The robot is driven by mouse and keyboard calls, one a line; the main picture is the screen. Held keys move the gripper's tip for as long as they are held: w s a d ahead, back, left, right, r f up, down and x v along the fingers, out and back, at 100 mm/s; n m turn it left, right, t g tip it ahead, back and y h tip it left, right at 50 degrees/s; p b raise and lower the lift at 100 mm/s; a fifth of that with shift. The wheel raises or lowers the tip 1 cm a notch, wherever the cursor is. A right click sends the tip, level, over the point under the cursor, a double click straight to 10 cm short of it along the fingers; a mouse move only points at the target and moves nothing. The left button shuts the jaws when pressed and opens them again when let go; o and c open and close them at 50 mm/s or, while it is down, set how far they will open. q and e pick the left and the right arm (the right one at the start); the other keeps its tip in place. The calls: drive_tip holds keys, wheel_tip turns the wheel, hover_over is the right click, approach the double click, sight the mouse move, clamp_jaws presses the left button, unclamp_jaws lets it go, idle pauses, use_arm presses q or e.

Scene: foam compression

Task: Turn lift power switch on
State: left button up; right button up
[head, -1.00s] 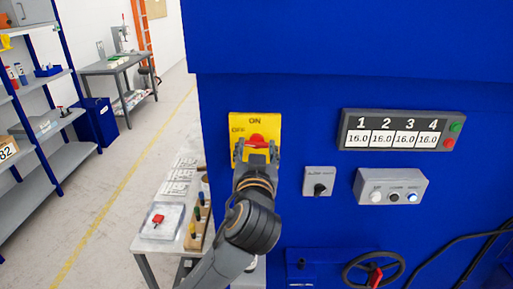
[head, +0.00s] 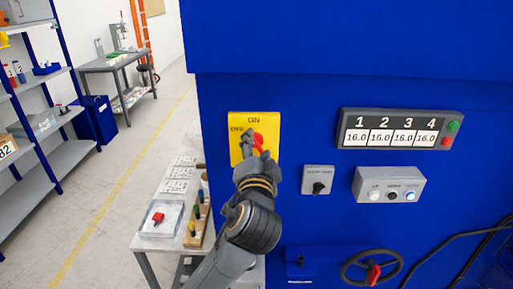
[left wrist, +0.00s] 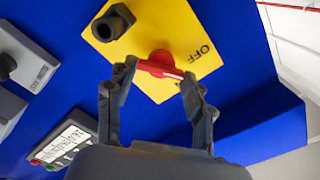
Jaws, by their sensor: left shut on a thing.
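The lift power switch is a yellow plate (head: 237,121) on the blue machine front, marked ON at the top and OFF at the left. Its red knob (head: 259,139) is partly hidden behind my left gripper (head: 256,147). In the left wrist view, the red handle (left wrist: 160,69) lies between the two fingers of the left gripper (left wrist: 158,75), which is shut on it. The yellow plate (left wrist: 150,42) there shows the word OFF and a black cylinder. In the head view the fingers are tilted, one up-left and one lower right. My right gripper is not in view.
Right of the switch are a small grey selector box (head: 318,180), a button box (head: 390,185) and a display panel (head: 400,129) reading 16.0 four times. A handwheel (head: 371,267) is below. A side table (head: 150,243) stands at the lower left; shelves (head: 40,190) are further left.

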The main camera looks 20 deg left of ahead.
use_arm(q)
drive_tip(key=m, duration=0.5)
drive_tip(key=shift+f+m, duration=0.1)
drive_tip(key=shift+m, duration=0.7)
drive_tip(key=o, duration=1.2)
drive_tip(key=shift+c, duration=0.2)
drive_tip(key=shift+d, duration=0.1)
